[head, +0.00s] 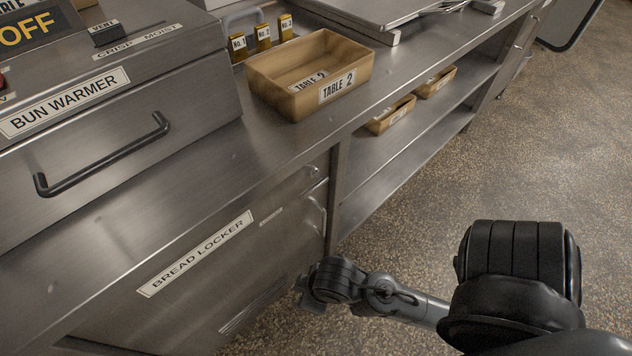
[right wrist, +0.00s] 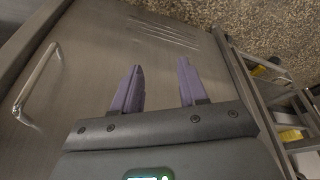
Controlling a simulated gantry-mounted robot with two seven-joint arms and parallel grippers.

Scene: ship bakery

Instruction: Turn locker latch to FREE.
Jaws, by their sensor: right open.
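The bread locker (head: 110,318) is a steel cabinet under the counter, with a BREAD LOCKER label (head: 195,252) on its front. A small latch-like fitting (head: 313,171) sits near the upper right corner of the front; its setting is too small to read. The door handle (head: 317,214) is below it and also shows at left in the right wrist view (right wrist: 38,82). My right gripper (head: 306,301) is low by the locker's right edge in the head view. In the right wrist view its purple fingers (right wrist: 158,85) are apart with nothing between them, facing the locker front. The latch cannot be made out there.
The bun warmer (head: 140,130) with a dark bar handle stands on the counter above. A TABLE 2 box (head: 310,85) and small numbered yellow blocks (head: 264,36) are beside it. Open shelves (head: 405,135) lie to the right. The speckled floor (head: 440,210) is clear.

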